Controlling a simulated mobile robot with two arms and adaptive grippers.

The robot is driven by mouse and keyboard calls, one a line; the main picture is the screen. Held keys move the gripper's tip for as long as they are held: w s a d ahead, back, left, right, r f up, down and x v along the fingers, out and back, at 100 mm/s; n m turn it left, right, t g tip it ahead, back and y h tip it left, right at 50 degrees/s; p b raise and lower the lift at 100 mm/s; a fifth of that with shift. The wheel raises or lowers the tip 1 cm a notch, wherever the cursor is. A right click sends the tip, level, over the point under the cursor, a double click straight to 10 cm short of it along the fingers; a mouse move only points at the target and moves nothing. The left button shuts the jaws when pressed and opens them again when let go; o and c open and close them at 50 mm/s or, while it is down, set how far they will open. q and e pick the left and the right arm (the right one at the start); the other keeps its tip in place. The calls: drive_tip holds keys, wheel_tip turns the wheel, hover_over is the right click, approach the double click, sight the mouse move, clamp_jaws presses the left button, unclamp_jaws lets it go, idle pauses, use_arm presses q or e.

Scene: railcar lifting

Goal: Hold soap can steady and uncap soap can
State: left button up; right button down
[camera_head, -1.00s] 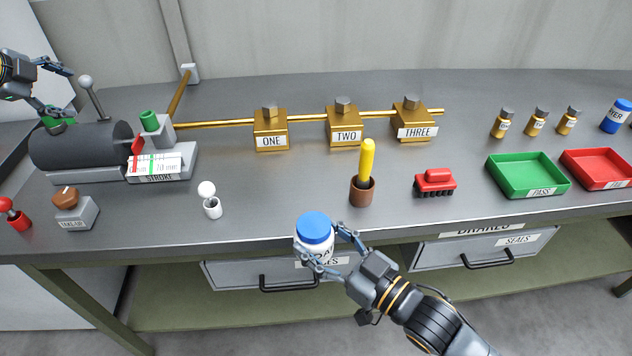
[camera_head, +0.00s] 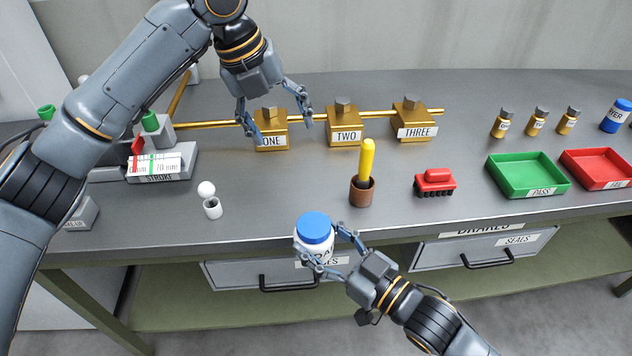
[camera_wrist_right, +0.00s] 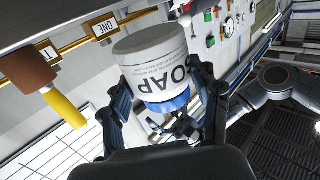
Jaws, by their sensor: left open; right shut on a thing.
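The soap can (camera_head: 313,246) is white with a blue cap (camera_head: 315,227) on its top. My right gripper (camera_head: 331,252) is shut around its body and holds it upright in front of the bench's front edge.
A brown cup with a yellow handle (camera_head: 366,160) and a red brush (camera_head: 435,182) stand right of the can. Green (camera_head: 527,190) and red trays (camera_head: 574,154) lie farther right. Drawers (camera_head: 275,275) are below.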

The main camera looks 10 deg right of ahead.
sight(316, 224)
use_arm(q)
drive_tip(key=s+d+f+m+y, duration=0.1)
drive_tip(key=s, duration=0.2)
drive_tip(key=s+d+f+m+g+y, duration=0.1)
drive_tip(key=s+d+m, duration=0.1)
drive_tip(key=s, duration=0.2)
drive_tip(key=s+d+f+m+y, duration=0.1)
drive_tip(key=s+m, duration=0.1)
drive_tip(key=s, duration=0.1)
drive_tip(key=shift+s+d+f, duration=0.3)
drive_tip(key=shift+d+f, duration=0.1)
drive_tip(key=shift+s+f, duration=0.2)
drive_tip(key=shift+f, duration=0.15)
wheel_tip(316, 224, down, 8)
drive_tip(key=shift+r, duration=0.25)
drive_tip(key=shift+c, duration=0.2)
